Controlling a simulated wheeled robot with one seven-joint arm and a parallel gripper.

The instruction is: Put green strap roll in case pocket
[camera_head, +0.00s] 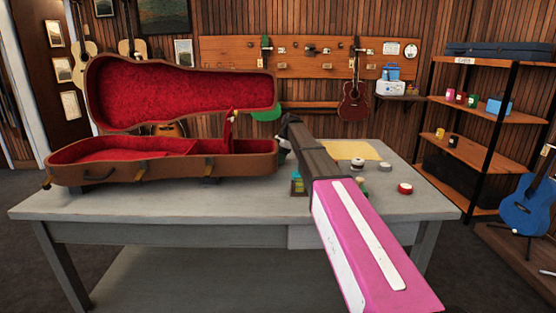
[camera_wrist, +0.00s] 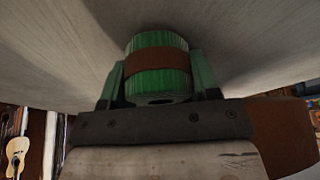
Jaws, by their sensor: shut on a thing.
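The brown instrument case (camera_head: 150,172) lies open on the grey table, with its red-lined lid (camera_head: 180,95) raised at the back. A small red flap (camera_head: 228,128) stands up inside its right part. The pocket floor below that flap is hidden by the case's front wall. The green strap roll (camera_wrist: 158,78), with a brown band around it, sits between the green fingers of my gripper (camera_wrist: 160,82) in the wrist view. My gripper is shut on it. In the head view my gripper (camera_head: 284,138) is just right of the case's right end, and the roll cannot be made out clearly.
The grey table (camera_head: 260,208) has free room in front of the case. A small green box (camera_head: 297,184) is beside my arm. Shelves (camera_head: 490,115) stand further right.

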